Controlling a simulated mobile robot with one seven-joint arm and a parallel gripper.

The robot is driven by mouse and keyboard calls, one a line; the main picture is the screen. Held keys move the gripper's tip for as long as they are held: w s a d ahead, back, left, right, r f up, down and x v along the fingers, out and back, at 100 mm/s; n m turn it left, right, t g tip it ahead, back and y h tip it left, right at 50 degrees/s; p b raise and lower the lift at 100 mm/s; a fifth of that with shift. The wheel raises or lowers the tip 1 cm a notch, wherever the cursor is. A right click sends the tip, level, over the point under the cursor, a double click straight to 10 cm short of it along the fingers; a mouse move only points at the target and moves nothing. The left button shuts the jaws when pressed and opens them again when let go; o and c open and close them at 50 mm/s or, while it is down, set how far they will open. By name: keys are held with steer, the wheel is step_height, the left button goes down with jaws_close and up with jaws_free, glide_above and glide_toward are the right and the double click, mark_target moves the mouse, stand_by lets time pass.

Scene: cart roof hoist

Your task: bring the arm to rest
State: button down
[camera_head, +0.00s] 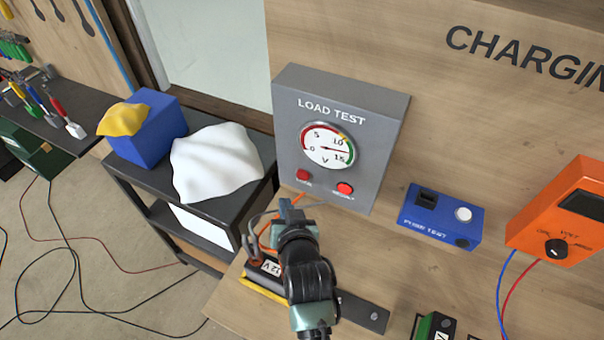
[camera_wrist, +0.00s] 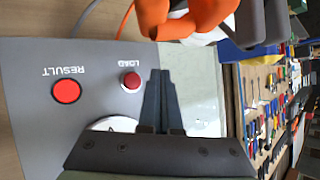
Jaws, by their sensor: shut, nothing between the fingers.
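My arm reaches up from the bottom middle of the head view, and my gripper (camera_head: 290,205) is just below and left of the lower edge of the grey load test box (camera_head: 390,125). In the wrist view my gripper (camera_wrist: 160,75) has its two fingers together with nothing between them. They lie beside the red load button (camera_wrist: 131,80), appearing apart from it. The red result button (camera_wrist: 66,91) is farther left. The box's dial (camera_head: 327,145) shows its needle toward the right. A 12 V battery (camera_head: 271,267) is partly hidden behind my arm.
An orange clamp (camera_wrist: 190,18) and cables are close to my fingertips. A blue fuse tester (camera_head: 440,217) and orange voltmeter (camera_head: 560,215) are at right. A black cart (camera_head: 125,180) with a white cloth (camera_head: 215,160) stands at left. Cables lie on the floor.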

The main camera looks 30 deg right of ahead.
stand_by(0.3)
steer(key=w+a+r+n+t+b, duration=0.1)
steer(key=w+a+r+t, duration=0.1)
steer(key=r, duration=0.8)
steer(key=w+a+r+n+t+b, duration=0.1)
steer(key=w+a+r+t, duration=0.15)
steer(key=r, duration=0.65)
steer(key=w+a+r+n+t+b, duration=0.1)
steer(key=a+r+t+b, duration=0.15)
steer(key=r, duration=0.75)
steer(key=s+a+r+n+t+y+b, duration=0.1)
steer(key=s+a+r+t, duration=0.3)
steer(key=s+r, duration=0.4)
steer(key=s+a+r+n+t+y+b, duration=0.1)
steer(key=s+a+r+t, duration=0.3)
steer(key=r, duration=1.2)
steer(key=s+y, duration=0.1)
steer(key=s, duration=0.3)
steer(key=shift+r+n, duration=0.3)
